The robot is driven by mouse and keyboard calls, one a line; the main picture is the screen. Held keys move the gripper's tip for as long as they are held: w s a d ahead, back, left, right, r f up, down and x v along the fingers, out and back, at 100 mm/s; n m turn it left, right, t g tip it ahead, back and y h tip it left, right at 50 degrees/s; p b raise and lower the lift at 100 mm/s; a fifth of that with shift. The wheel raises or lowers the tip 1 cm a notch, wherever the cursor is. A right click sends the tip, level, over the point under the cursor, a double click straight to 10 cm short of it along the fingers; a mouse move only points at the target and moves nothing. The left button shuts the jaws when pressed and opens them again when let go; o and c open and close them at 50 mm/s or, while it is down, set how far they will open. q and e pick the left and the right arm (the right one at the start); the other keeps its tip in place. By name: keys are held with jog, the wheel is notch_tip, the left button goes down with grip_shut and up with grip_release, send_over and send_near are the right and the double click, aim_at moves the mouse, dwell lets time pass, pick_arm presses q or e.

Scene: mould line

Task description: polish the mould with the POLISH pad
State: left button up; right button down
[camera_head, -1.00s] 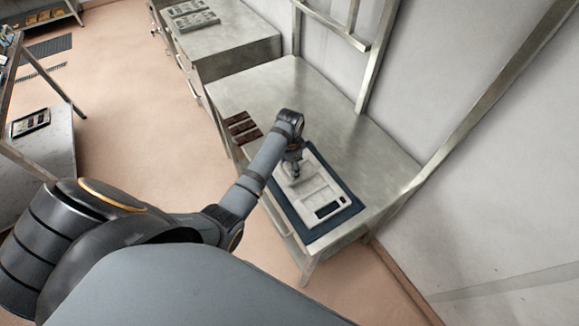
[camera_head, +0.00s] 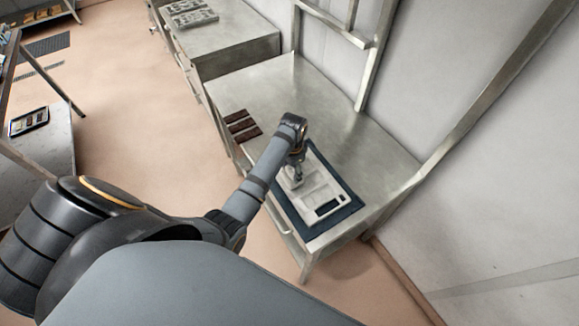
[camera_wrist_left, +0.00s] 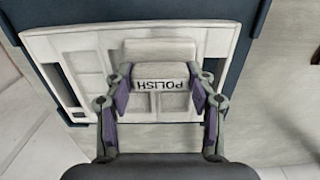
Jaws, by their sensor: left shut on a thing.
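The mould (camera_head: 322,193) is a pale rectangular plate with several recessed compartments and a dark slot, lying on a dark blue mat (camera_head: 345,213) on the metal bench. The mould also fills the upper part of the left wrist view (camera_wrist_left: 85,50). My left gripper (camera_head: 294,178) is over the mould's far-left part in the head view. In the left wrist view my left gripper (camera_wrist_left: 163,90) is shut on the white POLISH pad (camera_wrist_left: 160,52), its label upside down. The pad is over the mould; whether it touches is hard to tell. My right gripper is not in view.
The metal bench (camera_head: 300,90) is clear behind the mat. A wall and metal posts stand at its right. Another bench (camera_head: 230,45) with a grey plate (camera_head: 192,13) stands behind.

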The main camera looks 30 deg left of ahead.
pick_arm(q)
jog(key=shift+s+d, duration=0.55)
jog(key=shift+d, duration=0.4)
jog(key=shift+s+d, duration=0.55)
jog(key=shift+d, duration=0.35)
jog(key=shift+s+d+f, duration=0.15)
jog(key=shift+s+d, duration=0.35)
jog(key=shift+d, duration=0.3)
jog(key=shift+s+d+f, duration=0.1)
jog(key=shift+s+d, duration=0.4)
jog(key=shift+d, duration=0.25)
jog(key=shift+s+d, duration=0.3)
jog(key=shift+d, duration=0.3)
jog(key=shift+s+d, duration=0.3)
jog(key=shift+d, duration=0.3)
jog(key=shift+w+a+r, duration=0.1)
jog(key=shift+w+a, duration=0.1)
jog(key=shift+a, duration=0.3)
jog(key=shift+w+a, duration=0.15)
jog(key=shift+a, duration=0.3)
jog(key=shift+c, duration=0.4)
jog(key=shift+w+a, duration=0.5)
jog(key=shift+w+a+r, duration=0.1)
jog(key=shift+w+a, duration=0.35)
jog(key=shift+a, duration=0.3)
jog(key=shift+w+a, duration=0.4)
jog(key=shift+a, duration=0.3)
